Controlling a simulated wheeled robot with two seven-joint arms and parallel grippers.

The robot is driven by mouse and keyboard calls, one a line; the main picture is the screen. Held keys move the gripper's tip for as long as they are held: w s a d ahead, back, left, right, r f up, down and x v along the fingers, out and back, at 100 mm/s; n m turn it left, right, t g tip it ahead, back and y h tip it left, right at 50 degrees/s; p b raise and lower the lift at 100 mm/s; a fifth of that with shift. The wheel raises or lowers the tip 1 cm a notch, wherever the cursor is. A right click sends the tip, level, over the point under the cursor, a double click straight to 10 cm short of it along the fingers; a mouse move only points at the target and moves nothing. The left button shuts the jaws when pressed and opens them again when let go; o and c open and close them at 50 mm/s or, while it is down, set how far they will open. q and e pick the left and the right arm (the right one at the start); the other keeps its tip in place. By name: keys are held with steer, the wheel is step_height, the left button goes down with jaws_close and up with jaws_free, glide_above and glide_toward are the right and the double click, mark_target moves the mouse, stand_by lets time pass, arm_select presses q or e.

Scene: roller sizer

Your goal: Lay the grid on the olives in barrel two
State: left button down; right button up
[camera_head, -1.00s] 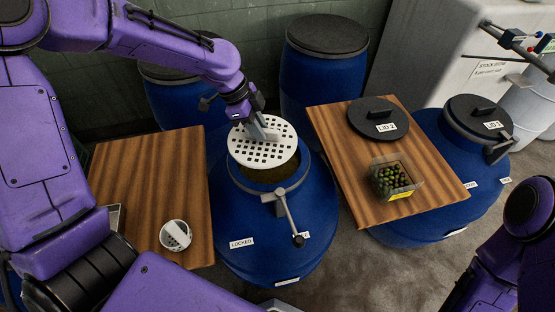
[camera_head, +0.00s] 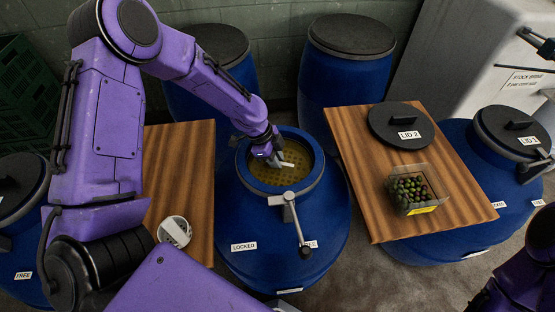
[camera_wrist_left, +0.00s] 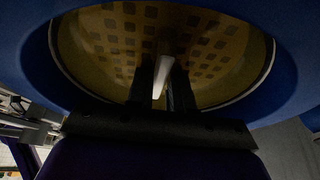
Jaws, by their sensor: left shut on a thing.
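Barrel two (camera_head: 237,215) is the open blue barrel in the middle of the head view. The round, perforated grid (camera_head: 292,178) is inside its mouth, tinted yellow-brown as if under liquid. The grid (camera_wrist_left: 112,38) fills much of the mouth in the left wrist view. My left gripper (camera_head: 282,163) reaches into the mouth and is shut on the grid's pale upright handle (camera_wrist_left: 160,78). I cannot make out the olives under the grid or whether it touches them. My right gripper is not in view; only part of the right arm shows at lower right.
A wooden board (camera_head: 355,150) right of the barrel holds lid 2 (camera_head: 401,122) and a clear box of olives (camera_head: 418,192). A white cup (camera_head: 174,231) stands on the left board (camera_head: 190,190). A clamp lever (camera_head: 297,222) sticks out at the barrel's front.

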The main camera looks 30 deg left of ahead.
arm_select(q)
steer(key=shift+f, duration=0.1)
steer(key=c, duration=1)
jaws_free()
steer(key=shift+r, duration=0.3)
steer(key=b+v, duration=0.1)
steer(key=v, duration=1)
steer(key=shift+a+r+b, duration=0.3)
steer(key=shift+b, duration=0.1)
